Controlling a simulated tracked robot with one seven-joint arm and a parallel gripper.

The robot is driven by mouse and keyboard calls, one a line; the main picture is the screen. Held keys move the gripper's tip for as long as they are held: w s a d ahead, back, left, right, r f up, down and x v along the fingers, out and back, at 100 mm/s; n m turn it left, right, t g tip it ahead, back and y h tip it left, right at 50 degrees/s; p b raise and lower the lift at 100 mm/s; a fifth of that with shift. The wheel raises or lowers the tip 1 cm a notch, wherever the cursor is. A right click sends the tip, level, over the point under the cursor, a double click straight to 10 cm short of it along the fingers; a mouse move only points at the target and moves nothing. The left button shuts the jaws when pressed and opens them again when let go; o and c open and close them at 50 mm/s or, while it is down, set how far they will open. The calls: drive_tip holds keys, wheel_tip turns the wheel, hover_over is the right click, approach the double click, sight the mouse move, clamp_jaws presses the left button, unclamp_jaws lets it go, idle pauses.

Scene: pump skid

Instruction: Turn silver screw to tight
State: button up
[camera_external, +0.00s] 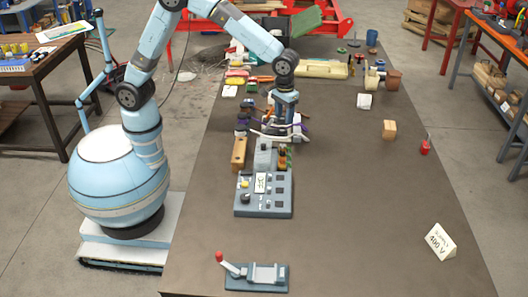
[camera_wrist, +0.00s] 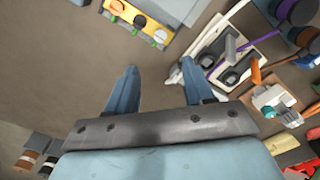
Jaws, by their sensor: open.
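I cannot make out the silver screw for sure in either view. My gripper (camera_external: 285,122) hangs over the cluster of fittings behind the grey control panel (camera_external: 264,206). In the wrist view my gripper (camera_wrist: 157,78) has its two blue fingers spread wide, with only bare table between the tips. The right finger is close to a pale bracket with dark knobs (camera_wrist: 230,75). A yellow-based block with orange and white round tops (camera_wrist: 140,20) lies beyond the fingertips, at the top of the wrist view.
A wooden block (camera_external: 239,153) and a grey box (camera_external: 264,158) stand near my gripper. An orange lever (camera_wrist: 256,72) and purple cables crowd the wrist view's right side. A red-handled lever unit (camera_external: 256,277) sits at the front. The table's right half (camera_external: 350,200) is mostly clear.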

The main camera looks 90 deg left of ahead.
sight(283, 146)
wheel_tip(283, 146, down, 13)
drive_tip(key=shift+r, duration=0.1)
idle(0.4)
drive_tip(key=shift+c, duration=0.5)
clamp_jaws()
